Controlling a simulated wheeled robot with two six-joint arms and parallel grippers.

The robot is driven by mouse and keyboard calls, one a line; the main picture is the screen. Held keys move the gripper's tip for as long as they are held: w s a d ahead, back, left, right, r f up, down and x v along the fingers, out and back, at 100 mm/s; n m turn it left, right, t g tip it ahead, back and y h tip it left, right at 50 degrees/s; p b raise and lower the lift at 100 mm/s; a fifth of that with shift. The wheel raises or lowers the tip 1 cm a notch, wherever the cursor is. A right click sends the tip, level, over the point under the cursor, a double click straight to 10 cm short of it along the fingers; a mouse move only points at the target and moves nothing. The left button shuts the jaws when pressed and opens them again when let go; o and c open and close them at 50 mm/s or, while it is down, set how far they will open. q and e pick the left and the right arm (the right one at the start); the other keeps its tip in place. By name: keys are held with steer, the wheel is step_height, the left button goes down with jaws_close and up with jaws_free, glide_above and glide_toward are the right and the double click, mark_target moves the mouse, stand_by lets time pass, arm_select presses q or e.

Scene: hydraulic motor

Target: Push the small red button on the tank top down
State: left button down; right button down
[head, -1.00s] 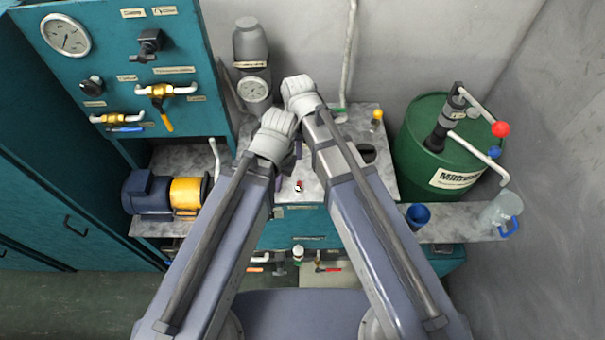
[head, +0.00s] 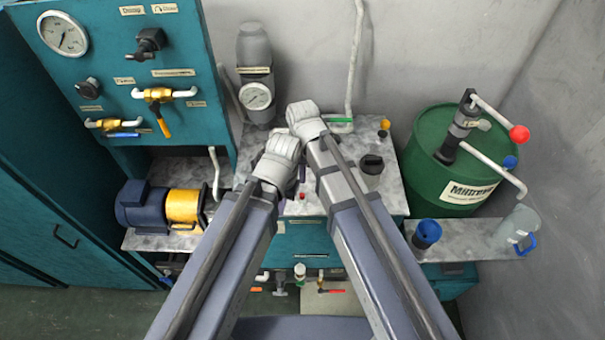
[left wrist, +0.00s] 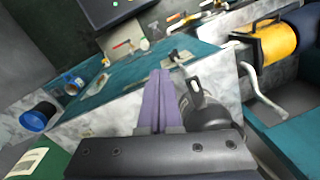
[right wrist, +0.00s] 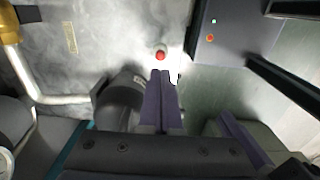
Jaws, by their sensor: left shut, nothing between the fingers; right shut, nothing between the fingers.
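The small red button (head: 302,196) sits on the grey tank top (head: 392,180), just below my wrists in the head view. In the right wrist view the red button (right wrist: 160,55) is just beyond the tips of my right gripper (right wrist: 160,75), whose purple fingers are together and empty. Whether they touch it I cannot tell. My left gripper (left wrist: 160,75) has its purple fingers together and empty, above the tank area. A dark capped part (left wrist: 197,97) is beside them. In the head view my wrists mostly hide the fingers.
A black cap (head: 371,165) and a yellow cap (head: 385,124) stand on the tank top. A grey cylinder with a gauge (head: 257,96) stands behind. A green drum (head: 450,165) and blue cup (head: 426,233) are at right, a yellow-blue motor (head: 160,206) at left.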

mark_target(303, 195)
step_height(303, 195, down, 7)
steer(key=b, duration=0.6)
step_height(303, 195, down, 2)
steer(key=shift+f+b, duration=0.1)
steer(key=shift+b, duration=1)
steer(key=shift+s+r, duration=0.1)
steer(key=shift+r, duration=0.1)
